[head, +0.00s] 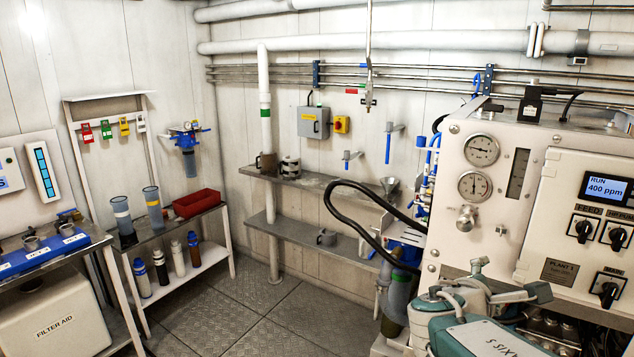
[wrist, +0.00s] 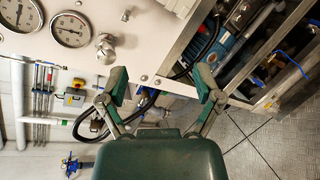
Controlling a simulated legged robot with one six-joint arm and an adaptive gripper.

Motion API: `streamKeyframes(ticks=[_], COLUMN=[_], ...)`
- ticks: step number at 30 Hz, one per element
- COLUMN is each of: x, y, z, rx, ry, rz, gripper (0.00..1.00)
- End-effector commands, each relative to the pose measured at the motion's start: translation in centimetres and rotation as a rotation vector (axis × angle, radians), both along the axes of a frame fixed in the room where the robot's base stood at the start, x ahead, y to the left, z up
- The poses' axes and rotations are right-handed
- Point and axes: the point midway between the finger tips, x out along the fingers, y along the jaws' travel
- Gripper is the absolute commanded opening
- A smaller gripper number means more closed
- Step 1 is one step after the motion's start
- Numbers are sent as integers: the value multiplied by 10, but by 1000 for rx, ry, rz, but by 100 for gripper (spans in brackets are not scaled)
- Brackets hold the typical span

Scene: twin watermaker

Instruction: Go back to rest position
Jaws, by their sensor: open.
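My gripper (wrist: 161,85) shows in the wrist view with its two green-padded fingers spread apart and nothing between them. Behind the gap are the lower edge of the white plant panel (wrist: 140,50) and some dark hoses. In the head view my green and grey arm is folded at the lower right, in front of the plant panel (head: 510,150). Its fingertips cannot be made out there. No object is seen held.
The plant panel has gauges (head: 483,150), a lit display (head: 606,188) and knobs close to my arm. A black hose (head: 350,187) loops out to its left. A bench with a red tray (head: 197,203) stands further left. The floor (head: 265,318) between is clear.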

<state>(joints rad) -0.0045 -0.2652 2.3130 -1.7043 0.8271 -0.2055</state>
Motion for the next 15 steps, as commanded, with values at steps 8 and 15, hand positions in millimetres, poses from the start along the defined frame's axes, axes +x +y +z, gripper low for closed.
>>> streamKeyframes(ticks=[8,15], x=[-71,-119], y=[6,41], z=[-35,-68], rx=[502,945], ry=[-136,-227], rz=[-262,-469], gripper=[83,83])
